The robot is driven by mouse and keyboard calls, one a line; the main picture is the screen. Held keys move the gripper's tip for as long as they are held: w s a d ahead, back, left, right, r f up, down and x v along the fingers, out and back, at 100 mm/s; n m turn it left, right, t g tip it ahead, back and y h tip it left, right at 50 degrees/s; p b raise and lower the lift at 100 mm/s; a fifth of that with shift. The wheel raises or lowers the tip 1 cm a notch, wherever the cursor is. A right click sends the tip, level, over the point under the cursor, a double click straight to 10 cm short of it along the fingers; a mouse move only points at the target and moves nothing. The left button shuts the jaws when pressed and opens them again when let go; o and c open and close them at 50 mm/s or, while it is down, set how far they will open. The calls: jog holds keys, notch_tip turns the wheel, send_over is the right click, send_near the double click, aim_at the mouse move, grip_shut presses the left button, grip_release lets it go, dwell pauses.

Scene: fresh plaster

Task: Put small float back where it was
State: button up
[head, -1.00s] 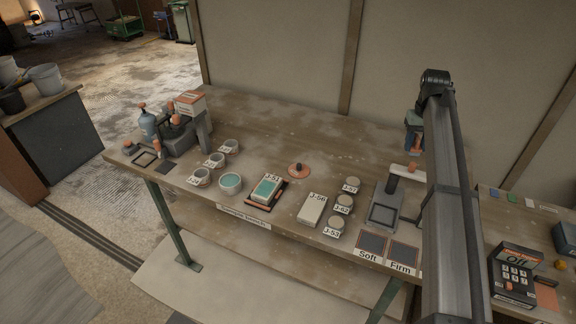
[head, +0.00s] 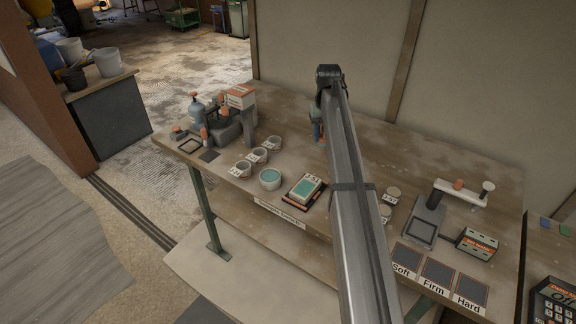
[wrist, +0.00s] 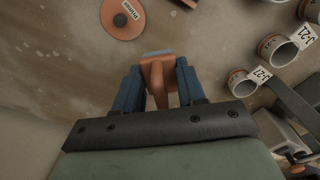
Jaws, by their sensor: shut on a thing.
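My gripper (wrist: 159,72) is shut on a tool with an orange-brown handle (wrist: 157,80) and a small grey edge beyond it, which I take to be the small float. The handle sits between the two blue fingers in the wrist view. In the head view my gripper (head: 318,128) is above the back middle of the bench, partly behind my arm, and the float is hardly visible. An orange disc (wrist: 122,20) with a dark knob and a label lies on the bench ahead and left in the wrist view, apart from the float. My arm hides it in the head view.
Several labelled cups (head: 243,169) and a bowl (head: 270,179) stand left of my arm, near a teal-topped block on a tray (head: 304,189). A dark stand and box (head: 240,98) rise at the back left. Soft, Firm and Hard pads (head: 438,274) lie front right.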

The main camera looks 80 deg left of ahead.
jog(key=s+a+f+n, duration=0.1)
jog(key=s+a, duration=0.2)
jog(key=s, duration=0.8)
jog(key=shift+s+f, duration=0.2)
jog(key=shift+f, duration=4.65)
jog(key=shift+f, duration=0.1)
jog(key=o, duration=0.9)
jog(key=shift+o, duration=0.2)
notch_tip(320, 180, up, 12)
jog(key=shift+a, duration=0.1)
